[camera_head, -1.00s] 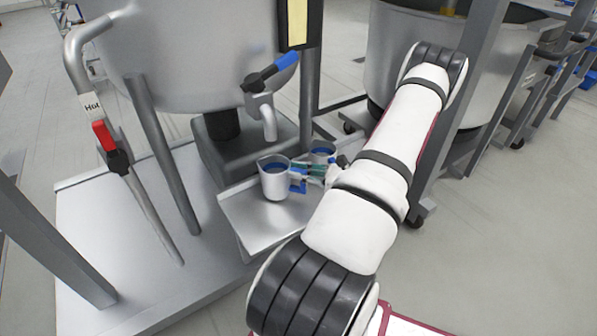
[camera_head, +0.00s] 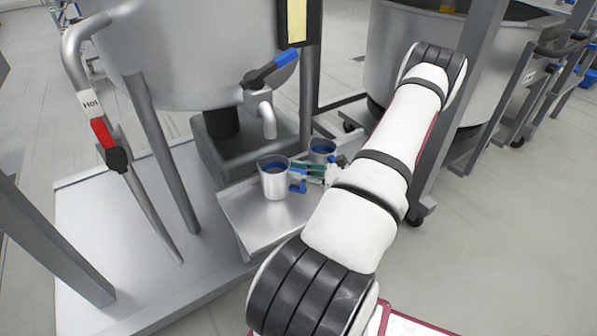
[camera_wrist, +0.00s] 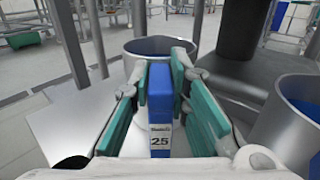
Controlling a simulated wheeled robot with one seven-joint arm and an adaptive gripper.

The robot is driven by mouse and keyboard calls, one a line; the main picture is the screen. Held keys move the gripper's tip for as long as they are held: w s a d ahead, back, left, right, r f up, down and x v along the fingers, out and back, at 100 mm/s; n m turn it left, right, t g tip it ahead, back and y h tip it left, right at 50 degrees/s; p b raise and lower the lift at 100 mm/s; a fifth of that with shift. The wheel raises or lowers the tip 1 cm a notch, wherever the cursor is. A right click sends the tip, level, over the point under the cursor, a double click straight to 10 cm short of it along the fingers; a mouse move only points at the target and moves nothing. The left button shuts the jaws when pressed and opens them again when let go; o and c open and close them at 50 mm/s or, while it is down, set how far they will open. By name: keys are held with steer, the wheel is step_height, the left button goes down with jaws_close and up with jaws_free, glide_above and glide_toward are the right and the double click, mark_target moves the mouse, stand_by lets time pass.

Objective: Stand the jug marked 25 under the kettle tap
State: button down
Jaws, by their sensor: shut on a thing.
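The jug marked 25 is a metal jug (camera_head: 273,182) with a blue handle; its 25 label (camera_wrist: 160,142) shows in the wrist view. My gripper (camera_head: 303,172) is shut on the jug's blue handle (camera_wrist: 160,95), with a green finger pad on each side. The jug is upright over the small metal shelf; I cannot tell whether its base touches it. The kettle tap (camera_head: 267,115), a metal spout with a blue lever, is above and behind the jug, slightly left of it in the head view.
A second jug (camera_head: 321,150) stands behind my gripper, and it shows at the right of the wrist view (camera_wrist: 292,120). The shelf (camera_head: 262,224) is clear in front. A red-handled pipe marked Hot (camera_head: 104,133) and kettle legs (camera_head: 163,160) stand left.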

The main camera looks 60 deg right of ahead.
stand_by(0.3)
steer(key=c, duration=1)
jaws_free()
steer(key=shift+o, duration=0.2)
steer(key=shift+r+p, duration=1.45)
steer(key=shift+r, duration=0.35)
steer(key=shift+s, duration=0.1)
steer(key=s+a+r+p, duration=0.2)
steer(key=s+a, duration=0.2)
steer(key=s, duration=0.2)
steer(key=shift+s+p, duration=0.3)
